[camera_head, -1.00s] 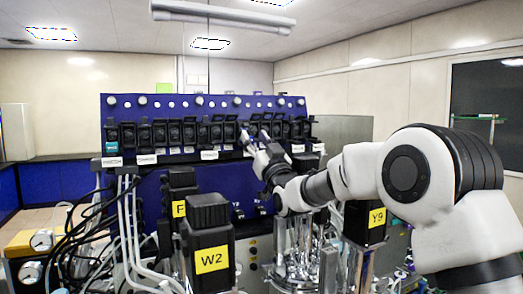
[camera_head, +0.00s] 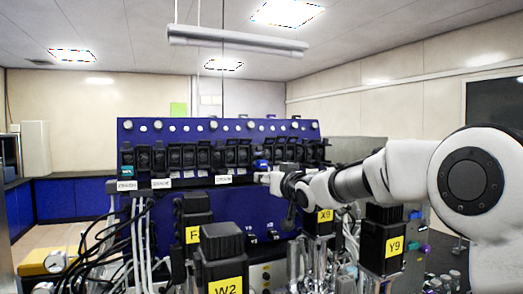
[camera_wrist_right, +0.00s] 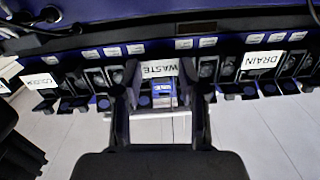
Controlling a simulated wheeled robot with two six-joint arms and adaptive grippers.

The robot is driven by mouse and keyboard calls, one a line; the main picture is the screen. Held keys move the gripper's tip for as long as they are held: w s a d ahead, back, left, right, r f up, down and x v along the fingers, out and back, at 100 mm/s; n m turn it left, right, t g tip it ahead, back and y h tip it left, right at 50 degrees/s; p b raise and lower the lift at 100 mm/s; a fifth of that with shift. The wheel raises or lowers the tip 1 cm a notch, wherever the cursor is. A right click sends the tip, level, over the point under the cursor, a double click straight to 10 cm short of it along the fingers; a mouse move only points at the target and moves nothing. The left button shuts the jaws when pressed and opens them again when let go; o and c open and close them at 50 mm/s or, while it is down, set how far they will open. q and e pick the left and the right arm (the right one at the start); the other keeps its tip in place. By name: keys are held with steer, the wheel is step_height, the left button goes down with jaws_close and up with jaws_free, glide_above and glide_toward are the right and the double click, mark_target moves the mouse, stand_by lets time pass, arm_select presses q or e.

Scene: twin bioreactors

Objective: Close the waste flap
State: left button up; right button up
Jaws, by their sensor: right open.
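The WASTE label (camera_wrist_right: 160,68) shows in the right wrist view, on the row of dark flaps. Just below it is a small blue part with a dark piece, the waste flap (camera_wrist_right: 163,90). My right gripper (camera_wrist_right: 160,80) is open, with one finger on each side of this flap. I cannot tell whether the fingers touch it, or how far the flap is open. In the head view my right gripper (camera_head: 268,178) is at the row's lower edge, beside a blue part (camera_head: 262,163). My left gripper is not in view.
Neighbouring dark flaps (camera_wrist_right: 97,78) stand close on both sides, with a DRAIN label (camera_wrist_right: 262,60) to the right. The blue panel (camera_head: 150,128) backs the row. Black boxes marked W2 (camera_head: 222,242) and Y9 (camera_head: 384,225), plus cables and tubes, crowd the front.

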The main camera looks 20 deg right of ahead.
steer(key=p, duration=0.1)
glide_toward(260, 148)
steer(key=w, duration=0.3)
steer(key=w+p, duration=0.2)
steer(key=w, duration=0.2)
steer(key=w+p, duration=0.3)
steer(key=w, duration=0.1)
steer(key=shift+a, duration=0.25)
steer(key=shift+s+a, duration=0.1)
steer(key=shift+s, duration=0.2)
jaws_close()
steer(key=shift+f+t, duration=0.15)
steer(key=shift+t, duration=0.15)
steer(key=t+b, duration=0.1)
steer(key=b, duration=0.3)
steer(key=t+b, duration=0.1)
steer(key=b, duration=0.3)
steer(key=shift+f, duration=0.4)
steer(key=shift+r+t+b, duration=0.2)
steer(key=shift+t+b, duration=0.1)
steer(key=shift+b, duration=0.15)
steer(key=shift+r, duration=0.25)
